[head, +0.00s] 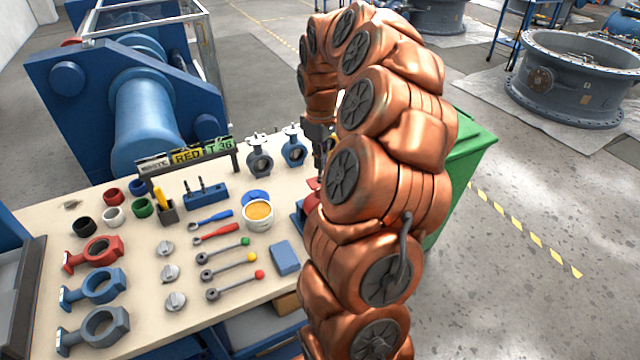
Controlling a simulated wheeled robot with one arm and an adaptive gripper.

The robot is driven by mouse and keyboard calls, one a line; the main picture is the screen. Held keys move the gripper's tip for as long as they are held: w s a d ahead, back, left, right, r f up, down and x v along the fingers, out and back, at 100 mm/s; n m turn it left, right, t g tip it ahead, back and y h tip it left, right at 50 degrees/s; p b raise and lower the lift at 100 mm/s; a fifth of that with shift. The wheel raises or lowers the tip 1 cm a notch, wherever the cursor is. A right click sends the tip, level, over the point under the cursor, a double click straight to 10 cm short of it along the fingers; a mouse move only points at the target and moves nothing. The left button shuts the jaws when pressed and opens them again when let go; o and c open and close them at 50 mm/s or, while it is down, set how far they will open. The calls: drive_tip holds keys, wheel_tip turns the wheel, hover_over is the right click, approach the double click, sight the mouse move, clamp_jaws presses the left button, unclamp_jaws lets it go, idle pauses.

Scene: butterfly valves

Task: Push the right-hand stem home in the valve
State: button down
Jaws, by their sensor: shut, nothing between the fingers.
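My gripper (320,172) points down at the right part of the bench, partly hidden behind my copper-coloured arm. Its fingers look closed, with nothing seen between them. Just below it is a red part (312,192) on a blue block (303,222); my arm hides most of both. I cannot tell whether the gripper touches the red part, or see a stem there. A grey valve (260,161) and a blue valve (294,151) stand upright at the back. Red (96,254), blue (96,288) and grey (96,328) valve bodies lie at the left.
Levers with green, yellow and red knobs (259,274), wrenches (215,233), a tub (258,211) and a blue box (285,257) lie mid-bench. A sign rack (188,158) stands behind. A green bin (470,150) stands right of the bench.

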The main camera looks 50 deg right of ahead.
drive_tip(key=shift+f+b, duration=0.5)
drive_tip(key=shift+f, duration=0.45)
idle(0.4)
drive_tip(key=shift+r, duration=0.15)
idle(0.5)
drive_tip(key=shift+r+p, duration=1)
drive_tip(key=shift+r, duration=2.95)
